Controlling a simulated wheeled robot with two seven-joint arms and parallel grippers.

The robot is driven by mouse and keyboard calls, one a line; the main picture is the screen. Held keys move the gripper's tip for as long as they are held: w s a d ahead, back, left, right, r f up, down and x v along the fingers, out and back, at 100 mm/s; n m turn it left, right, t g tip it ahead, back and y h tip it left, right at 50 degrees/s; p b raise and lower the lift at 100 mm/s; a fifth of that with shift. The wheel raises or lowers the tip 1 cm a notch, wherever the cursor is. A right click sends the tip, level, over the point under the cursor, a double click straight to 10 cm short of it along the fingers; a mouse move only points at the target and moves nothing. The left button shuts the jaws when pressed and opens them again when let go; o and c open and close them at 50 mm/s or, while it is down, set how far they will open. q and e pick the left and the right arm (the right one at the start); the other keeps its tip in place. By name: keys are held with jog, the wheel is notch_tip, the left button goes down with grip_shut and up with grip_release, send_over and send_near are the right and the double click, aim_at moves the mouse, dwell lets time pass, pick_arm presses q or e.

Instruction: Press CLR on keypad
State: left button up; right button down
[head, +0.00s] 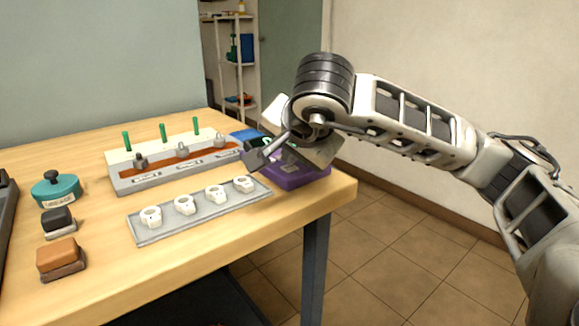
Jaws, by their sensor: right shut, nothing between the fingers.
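No keypad shows clearly, and no CLR label is readable. My right gripper (256,158) is shut and empty. My left gripper is not in view.
A grey strip with white rings (165,231) lies in front of a tray with green pegs and padlock-like pieces (125,184). At left are a teal round object (57,190), a black block (58,220) and an orange-brown block (60,256). The front table area (190,255) is clear.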

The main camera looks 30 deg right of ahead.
aim_at(290, 170)
dwell(0.5)
jog(key=shift+r+p, duration=0.55)
jog(key=shift+r, duration=0.2)
jog(key=shift+r+p, duration=1.85)
jog(key=shift+r, duration=0.65)
